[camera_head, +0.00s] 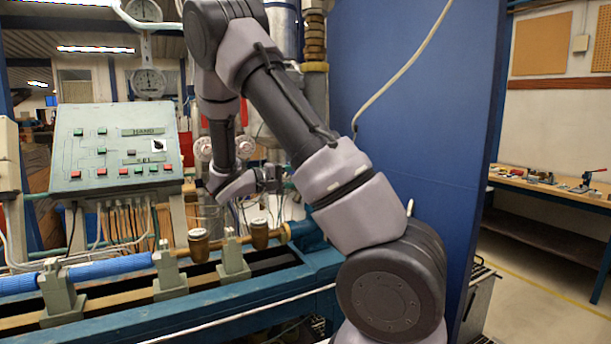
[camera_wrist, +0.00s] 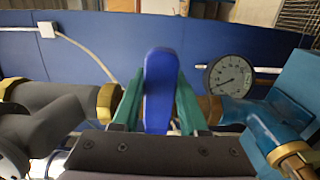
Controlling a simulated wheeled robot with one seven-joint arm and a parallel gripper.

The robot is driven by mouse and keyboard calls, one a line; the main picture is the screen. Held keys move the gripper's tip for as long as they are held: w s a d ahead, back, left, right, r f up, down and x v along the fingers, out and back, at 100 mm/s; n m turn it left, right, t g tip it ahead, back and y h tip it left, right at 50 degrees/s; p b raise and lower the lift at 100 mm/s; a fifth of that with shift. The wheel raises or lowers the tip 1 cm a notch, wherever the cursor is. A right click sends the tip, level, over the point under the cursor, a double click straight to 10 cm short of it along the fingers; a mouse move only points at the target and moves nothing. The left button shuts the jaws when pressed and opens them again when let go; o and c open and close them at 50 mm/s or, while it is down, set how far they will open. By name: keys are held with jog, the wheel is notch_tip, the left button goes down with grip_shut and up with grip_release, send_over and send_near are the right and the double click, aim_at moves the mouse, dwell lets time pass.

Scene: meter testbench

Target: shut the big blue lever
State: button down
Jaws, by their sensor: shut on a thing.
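The big blue lever (camera_wrist: 160,88) stands roughly upright in the middle of the wrist view. My gripper (camera_wrist: 155,98) has its two green fingers on either side of the lever and is shut on it. The lever's lower end is hidden behind my gripper's body. In the head view my gripper (camera_head: 270,178) is small, near the pipework behind the bench, and the lever cannot be made out there.
A round pressure gauge (camera_wrist: 231,76) is close on the right, beside a blue pipe fitting (camera_wrist: 262,125). A dark pipe with a brass collar (camera_wrist: 107,102) is close on the left. A blue panel (camera_head: 430,110) stands to the right of the bench. A sloped control desk (camera_head: 115,150) is at left.

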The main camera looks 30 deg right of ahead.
jog(key=shift+s+a+f, duration=0.1)
jog(key=shift+f, duration=0.1)
jog(key=shift+c, duration=2.2)
grip_release()
jog(key=shift+r, duration=0.1)
jog(key=a, duration=1)
jog(key=shift+a, duration=0.35)
jog(key=shift+s, duration=0.1)
